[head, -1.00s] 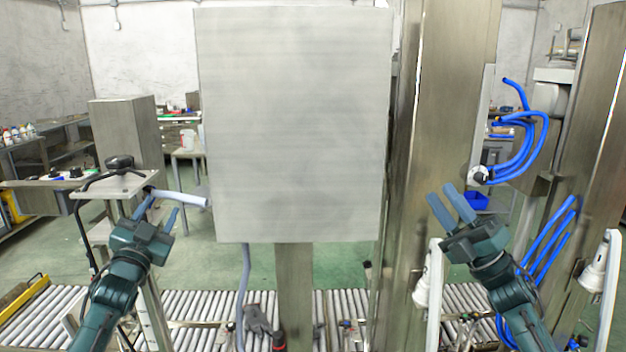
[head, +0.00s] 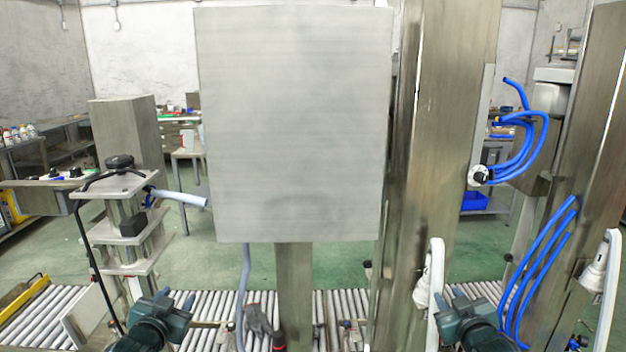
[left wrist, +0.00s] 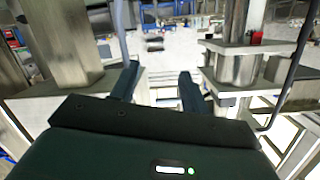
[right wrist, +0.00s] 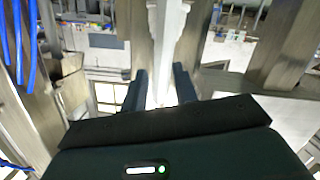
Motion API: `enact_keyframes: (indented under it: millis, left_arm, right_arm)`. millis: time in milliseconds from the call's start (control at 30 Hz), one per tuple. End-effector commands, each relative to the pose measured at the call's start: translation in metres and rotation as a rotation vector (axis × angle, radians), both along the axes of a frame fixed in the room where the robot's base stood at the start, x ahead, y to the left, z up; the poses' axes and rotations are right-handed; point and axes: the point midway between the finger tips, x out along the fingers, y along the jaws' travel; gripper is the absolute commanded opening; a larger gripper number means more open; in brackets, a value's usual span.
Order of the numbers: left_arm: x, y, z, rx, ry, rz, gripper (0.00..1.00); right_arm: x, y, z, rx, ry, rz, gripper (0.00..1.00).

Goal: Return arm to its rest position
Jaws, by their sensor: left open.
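My left gripper (head: 175,297) is low at the bottom left of the head view, in front of the roller conveyor. In the left wrist view its two fingers (left wrist: 158,82) stand apart with nothing between them. My right gripper (head: 450,297) is low at the bottom right of the head view, beside the white lance (head: 430,280). In the right wrist view its fingers (right wrist: 158,85) stand apart. A pale post shows beyond and between them, and I see no grip on it.
A large grey panel (head: 295,125) on a post stands in the middle. A metal stand (head: 130,225) with stacked plates is at left. Steel columns (head: 455,120) and blue hoses (head: 540,260) are at right. The roller conveyor (head: 215,310) runs across the bottom.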

Motion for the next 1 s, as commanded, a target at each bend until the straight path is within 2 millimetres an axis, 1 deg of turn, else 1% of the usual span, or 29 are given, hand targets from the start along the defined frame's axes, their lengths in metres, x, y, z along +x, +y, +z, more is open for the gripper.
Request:
enact_keyframes:
  millis: [33,67,100,167,200,267,300,367,400,500,533,600,700,800,1000]
  left_arm:
    - [-0.02,-0.014,-0.025,-0.011,0.036,-0.022,0.45]
    - [-0.032,-0.022,-0.037,-0.018,0.055,-0.035,0.45]
    - [-0.05,-0.033,-0.054,-0.028,0.082,-0.051,0.45]
    - [-0.08,-0.051,-0.079,-0.05,0.125,-0.076,0.45]
    - [-0.103,-0.063,-0.095,-0.067,0.157,-0.093,0.45]
    - [-0.14,-0.082,-0.116,-0.095,0.204,-0.118,0.45]
    - [-0.166,-0.094,-0.128,-0.117,0.236,-0.132,0.45]
    - [-0.204,-0.11,-0.142,-0.149,0.283,-0.149,0.45]
    - [-0.227,-0.119,-0.149,-0.171,0.311,-0.157,0.45]
    - [-0.276,-0.138,-0.157,-0.22,0.37,-0.17,0.45]
    - [-0.288,-0.142,-0.158,-0.232,0.385,-0.171,0.45]
    - [-0.309,-0.149,-0.159,-0.257,0.411,-0.175,0.45]
    - [-0.327,-0.155,-0.159,-0.277,0.433,-0.176,0.45]
    - [-0.333,-0.157,-0.159,-0.283,0.441,-0.176,0.45]
    - [-0.333,-0.157,-0.159,-0.283,0.441,-0.176,0.45]
  right_arm:
    - [-0.02,0.014,-0.024,0.01,0.036,0.021,0.29]
    - [-0.032,0.022,-0.037,0.017,0.056,0.034,0.29]
    - [-0.05,0.033,-0.054,0.027,0.082,0.051,0.29]
    - [-0.081,0.051,-0.079,0.048,0.126,0.077,0.29]
    - [-0.103,0.063,-0.095,0.065,0.156,0.093,0.29]
    - [-0.14,0.082,-0.116,0.093,0.204,0.118,0.29]
    - [-0.166,0.094,-0.128,0.114,0.236,0.132,0.29]
    - [-0.204,0.11,-0.142,0.147,0.282,0.149,0.29]
    - [-0.227,0.119,-0.149,0.168,0.311,0.157,0.29]
    - [-0.276,0.138,-0.157,0.217,0.37,0.171,0.29]
    - [-0.288,0.142,-0.158,0.23,0.385,0.173,0.29]
    - [-0.309,0.149,-0.159,0.253,0.41,0.174,0.29]
    - [-0.327,0.155,-0.159,0.274,0.433,0.177,0.29]
    - [-0.333,0.157,-0.159,0.28,0.441,0.177,0.29]
    - [-0.333,0.157,-0.159,0.28,0.441,0.177,0.29]
